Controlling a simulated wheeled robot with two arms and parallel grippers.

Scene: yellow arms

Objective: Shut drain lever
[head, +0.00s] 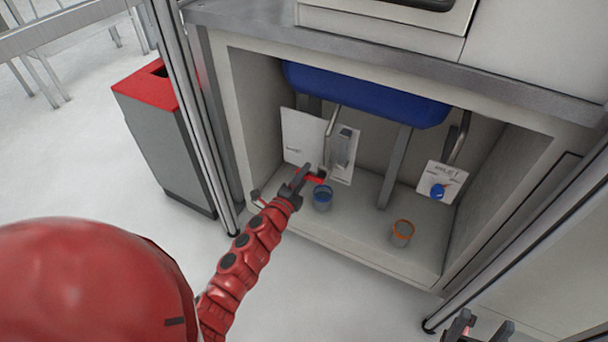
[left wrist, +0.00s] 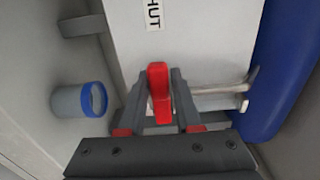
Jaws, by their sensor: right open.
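The red drain lever (head: 315,179) is at the left inside the open cabinet under the sink, in front of a white panel (head: 300,135). In the left wrist view the lever (left wrist: 158,92) lies between the two fingers of my left gripper (left wrist: 159,90), close to both. I cannot tell whether they press on it. In the head view my left gripper (head: 306,177) is at the lever and covers part of it. My right gripper (head: 481,328) is open and empty at the bottom right, partly cut off. The panel's lettering (left wrist: 152,14) reads "HUT", cut off.
A blue-rimmed cup (head: 322,198) stands close to the left gripper, and an orange-rimmed cup (head: 402,232) stands further right. A blue basin (head: 365,95) hangs above. An inlet plate with a blue knob (head: 438,191) is at the right. A red-topped bin (head: 165,140) stands outside.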

